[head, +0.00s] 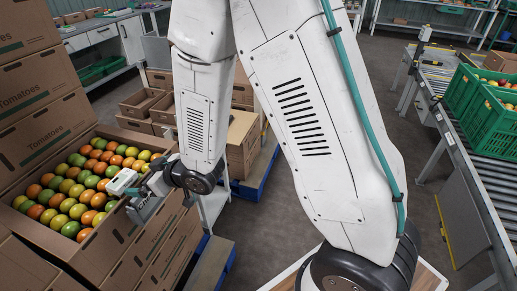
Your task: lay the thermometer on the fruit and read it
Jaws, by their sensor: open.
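The thermometer (122,182), a small white device, is over the fruit near the box's right side. It appears to rest on the tomatoes; its display is too small to read. My gripper (136,194) reaches in from the right over the box's edge, its fingers open close beside the thermometer. I cannot tell whether they touch it.
Stacked tomato cartons (40,95) stand behind the box. More cartons on a blue pallet (258,165) stand beyond my arm. A roller conveyor (450,110) with green crates (489,128) runs along the right. Grey floor lies open between.

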